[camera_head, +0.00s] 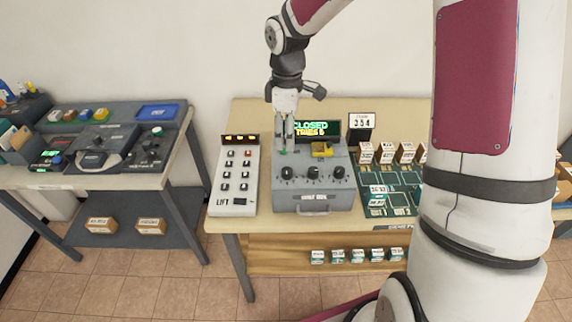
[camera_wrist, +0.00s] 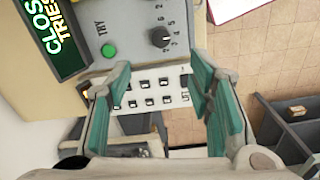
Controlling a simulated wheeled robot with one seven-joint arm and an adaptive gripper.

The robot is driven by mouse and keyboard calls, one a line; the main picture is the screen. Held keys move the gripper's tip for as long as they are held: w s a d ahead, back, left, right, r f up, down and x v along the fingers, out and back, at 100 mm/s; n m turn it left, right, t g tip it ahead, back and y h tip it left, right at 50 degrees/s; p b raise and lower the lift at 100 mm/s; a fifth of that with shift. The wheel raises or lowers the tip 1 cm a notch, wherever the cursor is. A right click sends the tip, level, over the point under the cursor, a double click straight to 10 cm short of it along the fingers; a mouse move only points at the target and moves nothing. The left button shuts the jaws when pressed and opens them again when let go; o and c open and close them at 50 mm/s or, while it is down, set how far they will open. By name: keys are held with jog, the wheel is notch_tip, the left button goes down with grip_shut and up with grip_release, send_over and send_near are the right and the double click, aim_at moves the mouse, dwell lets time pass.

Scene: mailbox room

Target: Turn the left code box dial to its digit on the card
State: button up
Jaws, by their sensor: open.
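The grey code box (camera_head: 313,196) stands on the table with three black dials in a row. Its left dial (camera_head: 288,172) also shows in the wrist view (camera_wrist: 160,37), with digits around it; its exact setting is too small to tell. The card (camera_head: 362,121) stands behind the box to the right and seems to read 3 5 4. The display (camera_head: 317,128) reads CLOSED and TRIES, with a digit like 5 or 6. My gripper (camera_head: 284,147) is open and empty above the box's back left, near the green TRY button (camera_wrist: 109,50), apart from the left dial.
A white LIFT keypad panel (camera_head: 237,180) stands close to the box's left. A yellow item (camera_head: 322,149) sits on the box behind the dials. A green board (camera_head: 388,190) with small labelled boxes is to the right. Another desk (camera_head: 95,178) stands at the left.

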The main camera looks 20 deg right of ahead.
aim_at(287, 170)
notch_tip(287, 170, down, 13)
jog(key=shift+r+p, duration=0.1)
jog(key=shift+p, duration=0.55)
grip_shut()
